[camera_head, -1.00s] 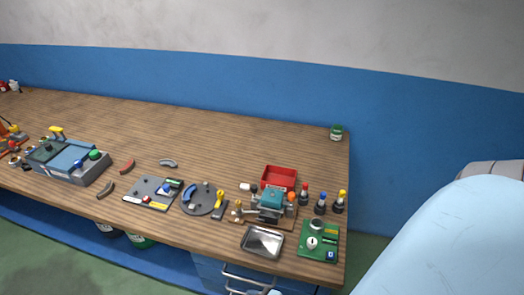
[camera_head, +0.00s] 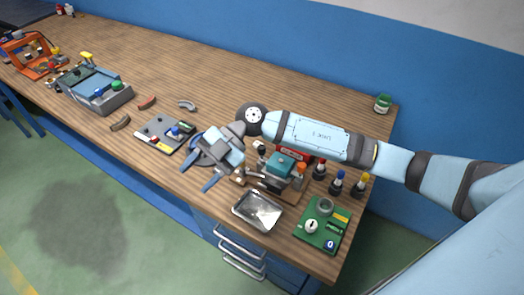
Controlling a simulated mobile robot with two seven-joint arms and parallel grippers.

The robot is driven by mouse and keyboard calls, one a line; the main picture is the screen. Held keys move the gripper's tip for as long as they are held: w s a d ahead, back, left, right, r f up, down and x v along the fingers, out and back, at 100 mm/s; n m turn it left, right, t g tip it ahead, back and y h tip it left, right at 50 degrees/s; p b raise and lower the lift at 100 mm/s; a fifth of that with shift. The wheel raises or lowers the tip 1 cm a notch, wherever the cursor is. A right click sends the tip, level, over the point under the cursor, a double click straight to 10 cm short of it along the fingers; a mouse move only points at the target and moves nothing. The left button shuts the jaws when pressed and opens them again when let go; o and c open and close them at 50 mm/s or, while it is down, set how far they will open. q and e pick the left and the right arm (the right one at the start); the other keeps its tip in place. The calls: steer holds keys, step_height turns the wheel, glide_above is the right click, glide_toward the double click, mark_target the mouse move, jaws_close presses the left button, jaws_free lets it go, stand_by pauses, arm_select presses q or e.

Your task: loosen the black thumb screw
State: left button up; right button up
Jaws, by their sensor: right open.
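My left gripper is out of view.
A metal tray (camera_head: 257,211) and a green board (camera_head: 321,224) lie near the front edge. Several small bottles (camera_head: 337,183) stand at the right. A red bin (camera_head: 296,150) is partly hidden by my arm.

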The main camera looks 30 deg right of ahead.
steer(key=w+d+f+m+t+h+b, duration=0.1)
steer(key=w+d+f+h, duration=0.1)
steer(key=w+d+h, duration=0.45)
steer(key=m+t+h+b, duration=0.1)
steer(key=m+t+h, duration=0.2)
steer(key=m+h, duration=0.3)
glide_toward(262, 147)
steer(key=shift+n+h, duration=0.45)
steer(key=shift+n, duration=0.25)
steer(key=f, duration=0.6)
steer(key=a+f+p, duration=0.1)
steer(key=f, duration=0.2)
steer(key=shift+w+f, duration=0.2)
steer(key=shift+f, duration=0.05)
steer(key=shift+c, duration=0.2)
steer(key=c, duration=0.9)
